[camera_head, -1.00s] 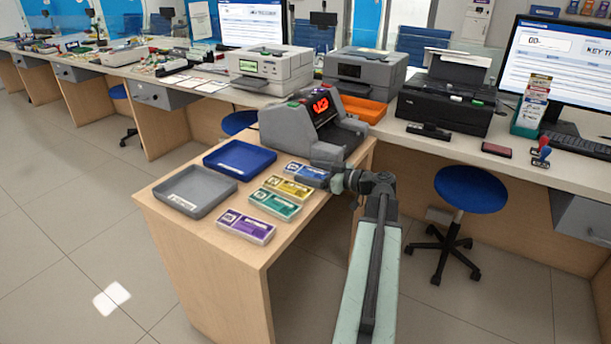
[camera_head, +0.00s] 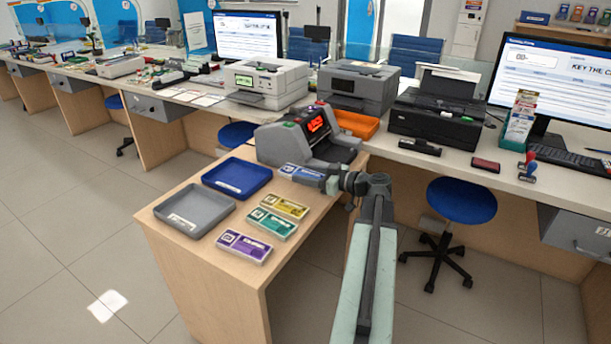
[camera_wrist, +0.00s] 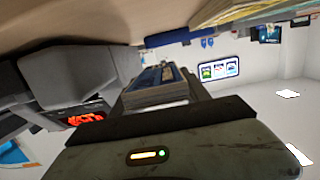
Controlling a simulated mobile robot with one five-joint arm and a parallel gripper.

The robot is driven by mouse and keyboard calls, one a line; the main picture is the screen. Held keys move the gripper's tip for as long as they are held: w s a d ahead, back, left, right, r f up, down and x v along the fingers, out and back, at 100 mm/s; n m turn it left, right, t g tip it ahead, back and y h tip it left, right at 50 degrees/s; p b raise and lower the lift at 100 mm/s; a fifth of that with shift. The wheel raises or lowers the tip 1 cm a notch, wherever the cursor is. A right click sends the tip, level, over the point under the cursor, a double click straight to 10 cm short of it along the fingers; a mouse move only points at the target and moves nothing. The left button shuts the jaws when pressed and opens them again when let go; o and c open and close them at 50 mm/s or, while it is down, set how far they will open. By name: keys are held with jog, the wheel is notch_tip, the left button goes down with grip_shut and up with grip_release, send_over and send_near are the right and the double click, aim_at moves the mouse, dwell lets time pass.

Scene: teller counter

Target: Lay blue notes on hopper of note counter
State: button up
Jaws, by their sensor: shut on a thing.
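The blue notes (camera_head: 299,173) are a flat banded stack beside the front of the note counter, held just off the yellow notes. My gripper (camera_head: 322,180) comes in from the right and is shut on the blue notes, which also show in the wrist view (camera_wrist: 158,82). The grey note counter (camera_head: 283,143) stands at the far end of the wooden side table, with a lit red display. In the wrist view the note counter (camera_wrist: 55,78) is at the left, apart from the notes. The inside of its hopper is not clear.
Yellow notes (camera_head: 284,206), green notes (camera_head: 270,224) and purple notes (camera_head: 244,247) lie in a row on the side table (camera_head: 200,262). A blue tray (camera_head: 238,190) and a grey tray (camera_head: 194,222) lie left of them. An orange tray (camera_head: 357,124) sits behind the counter.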

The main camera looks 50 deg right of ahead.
aim_at(306, 174)
notch_tip(306, 174, up, 23)
jog(key=p, duration=2.1)
jog(key=shift+r+p, duration=0.15)
jog(key=shift+p, duration=0.15)
